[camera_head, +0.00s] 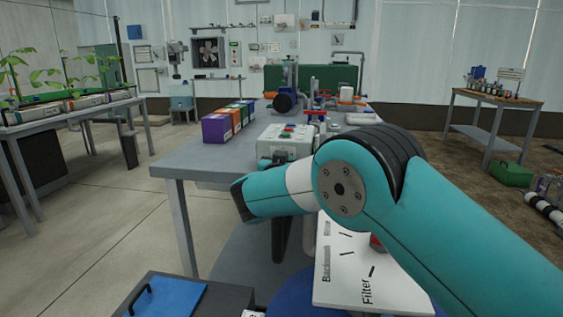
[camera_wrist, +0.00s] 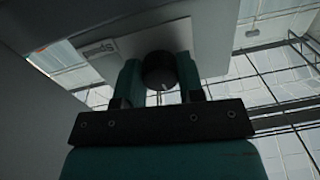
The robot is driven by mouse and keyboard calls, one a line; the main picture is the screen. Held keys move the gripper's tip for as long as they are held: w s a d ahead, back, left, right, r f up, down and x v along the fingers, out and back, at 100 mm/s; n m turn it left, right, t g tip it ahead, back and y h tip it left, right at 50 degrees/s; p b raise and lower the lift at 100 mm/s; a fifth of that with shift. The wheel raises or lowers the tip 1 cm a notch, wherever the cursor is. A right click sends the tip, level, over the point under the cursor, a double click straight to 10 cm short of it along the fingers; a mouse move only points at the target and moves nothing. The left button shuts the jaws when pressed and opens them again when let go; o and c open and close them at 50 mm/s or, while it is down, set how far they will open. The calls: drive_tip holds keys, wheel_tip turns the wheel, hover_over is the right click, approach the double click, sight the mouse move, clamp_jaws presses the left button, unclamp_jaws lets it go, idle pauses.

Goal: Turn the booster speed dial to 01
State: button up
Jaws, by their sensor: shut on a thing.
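The booster speed dial (camera_wrist: 160,72) is a dark round knob in the wrist view, on the grey face of a box. My gripper (camera_wrist: 158,66) has its two teal fingers closed on either side of the knob. A small pale mark shows low on the knob, but I cannot read the setting.
The grey bench (camera_head: 195,160) carries several coloured boxes (camera_head: 228,121) left of the control box and pumps and pipes behind it. A white panel marked Filter (camera_head: 345,290) lies below my arm. A blue-lidded box (camera_head: 165,298) stands front left.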

drive_tip(key=n+p, duration=0.1)
drive_tip(key=n, duration=0.1)
drive_tip(key=n+p, duration=0.1)
drive_tip(key=n, duration=0.2)
drive_tip(key=shift+a+r, duration=0.1)
drive_tip(key=shift+r, duration=0.1)
drive_tip(key=n+p, duration=0.2)
drive_tip(key=n, duration=0.3)
idle(0.6)
drive_tip(key=o, duration=0.9)
drive_tip(key=shift+f, duration=0.15)
drive_tip(key=s+a, duration=0.1)
drive_tip(key=s, duration=0.4)
drive_tip(key=s+a, duration=0.1)
drive_tip(key=s, duration=0.5)
drive_tip(key=s+a, duration=0.1)
drive_tip(key=s, duration=0.5)
drive_tip(key=shift+s+r, duration=0.1)
drive_tip(key=shift+r, duration=0.25)
